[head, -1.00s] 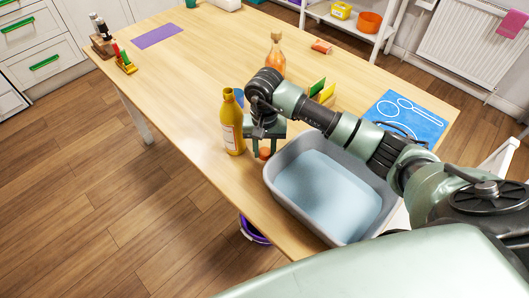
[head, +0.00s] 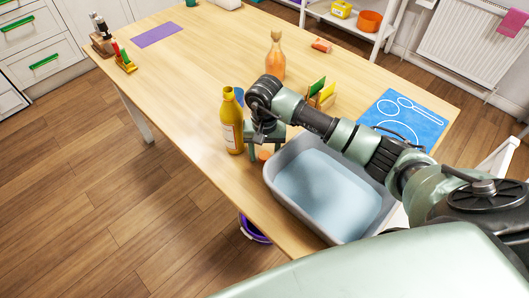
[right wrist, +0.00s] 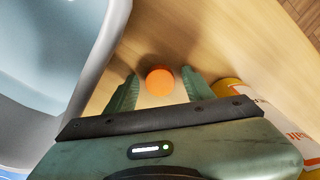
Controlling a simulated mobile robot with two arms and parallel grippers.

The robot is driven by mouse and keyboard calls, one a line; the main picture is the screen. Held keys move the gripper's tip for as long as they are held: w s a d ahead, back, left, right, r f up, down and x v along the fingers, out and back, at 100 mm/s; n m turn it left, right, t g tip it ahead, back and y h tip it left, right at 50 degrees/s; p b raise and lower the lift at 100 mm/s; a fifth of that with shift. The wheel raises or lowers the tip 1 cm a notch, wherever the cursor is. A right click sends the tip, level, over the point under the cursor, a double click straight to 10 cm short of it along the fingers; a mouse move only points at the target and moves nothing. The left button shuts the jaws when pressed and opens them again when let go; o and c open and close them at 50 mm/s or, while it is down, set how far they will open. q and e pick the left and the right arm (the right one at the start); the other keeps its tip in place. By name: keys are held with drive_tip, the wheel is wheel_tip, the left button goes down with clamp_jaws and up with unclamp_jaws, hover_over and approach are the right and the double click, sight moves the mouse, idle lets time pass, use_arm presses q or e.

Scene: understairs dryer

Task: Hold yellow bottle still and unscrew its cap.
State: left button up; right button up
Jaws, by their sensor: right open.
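The yellow bottle (head: 232,125) with a pale label stands upright on the table near its front edge. Its top (head: 228,90) looks yellow; I cannot tell whether a separate cap is on it. My right gripper (head: 265,151) is open and points down just right of the bottle, not on it. A small round orange thing (right wrist: 160,81), perhaps a cap, lies between the open fingers (right wrist: 160,75) in the right wrist view, apart from both. The bottle's side (right wrist: 235,92) also shows there, outside the right-hand finger. My left gripper is out of view.
A grey basin (head: 277,190) with pale blue inside stands close right of my gripper. An orange glass bottle (head: 275,62) and a rack with colored boards (head: 326,98) stand behind my arm. A blue mat (head: 415,118) lies at right. The table left of the bottle is clear.

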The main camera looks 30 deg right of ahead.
sight(264, 155)
drive_tip(key=shift+r, duration=0.5)
wheel_tip(264, 155, up, 11)
drive_tip(key=b, duration=0.2)
drive_tip(key=shift+r, duration=0.15)
